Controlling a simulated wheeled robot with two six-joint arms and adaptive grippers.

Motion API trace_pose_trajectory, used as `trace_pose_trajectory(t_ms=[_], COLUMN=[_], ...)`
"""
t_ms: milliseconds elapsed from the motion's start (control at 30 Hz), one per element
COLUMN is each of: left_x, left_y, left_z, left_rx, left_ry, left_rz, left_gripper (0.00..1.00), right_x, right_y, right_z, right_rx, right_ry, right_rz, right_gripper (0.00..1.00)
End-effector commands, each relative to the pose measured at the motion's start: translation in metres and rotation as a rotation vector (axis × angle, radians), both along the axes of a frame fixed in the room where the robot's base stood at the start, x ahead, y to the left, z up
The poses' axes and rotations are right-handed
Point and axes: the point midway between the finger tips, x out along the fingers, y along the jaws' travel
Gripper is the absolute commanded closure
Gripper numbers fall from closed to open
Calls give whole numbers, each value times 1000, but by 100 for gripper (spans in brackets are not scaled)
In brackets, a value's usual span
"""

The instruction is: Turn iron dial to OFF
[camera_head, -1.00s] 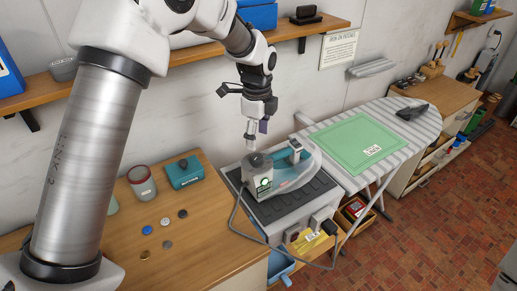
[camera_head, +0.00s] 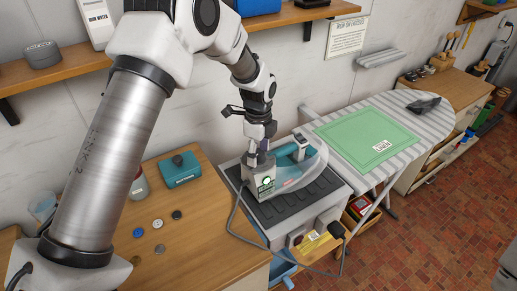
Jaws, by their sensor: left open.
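The iron (camera_head: 306,171), with a pale translucent body and a teal handle, rests on the dark ribbed pad of a grey stand. Its grey block end (camera_head: 260,182) carries a round green-lit mark on the front. A dark knob on top of that block, apparently the dial, is mostly hidden behind my gripper. My left gripper (camera_head: 259,152) points down right over the block and is open. I cannot tell whether its fingers touch the dial. My right gripper is out of view.
The iron's cord (camera_head: 236,215) loops down the front of the stand. A teal box (camera_head: 180,169) and several buttons lie on the wooden counter (camera_head: 205,235) to the left. An ironing board (camera_head: 410,110) with green cloth stands right. A shelf runs above.

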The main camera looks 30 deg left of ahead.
Motion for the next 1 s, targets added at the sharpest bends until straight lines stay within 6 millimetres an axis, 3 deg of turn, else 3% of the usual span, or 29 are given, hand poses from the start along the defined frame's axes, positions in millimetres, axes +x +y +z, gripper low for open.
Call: trace_pose_trajectory(t_ms=[167, 333, 367, 767, 1000], left_x=[0, 0, 0, 0, 0], left_y=[0, 0, 0, 0, 0], left_z=[-1, -1, -1, 0, 0], left_rx=[0, 0, 0, 0, 0], left_ry=[-1, -1, -1, 1, 1], left_rz=[0, 0, 0, 35, 155], left_gripper=[35, 92, 96, 95, 95], right_x=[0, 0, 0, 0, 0], right_y=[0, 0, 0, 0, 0], right_z=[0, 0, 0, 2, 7], right_rx=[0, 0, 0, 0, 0], right_ry=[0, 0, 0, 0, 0], right_rz=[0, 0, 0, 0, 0], right_gripper=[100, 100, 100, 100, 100])
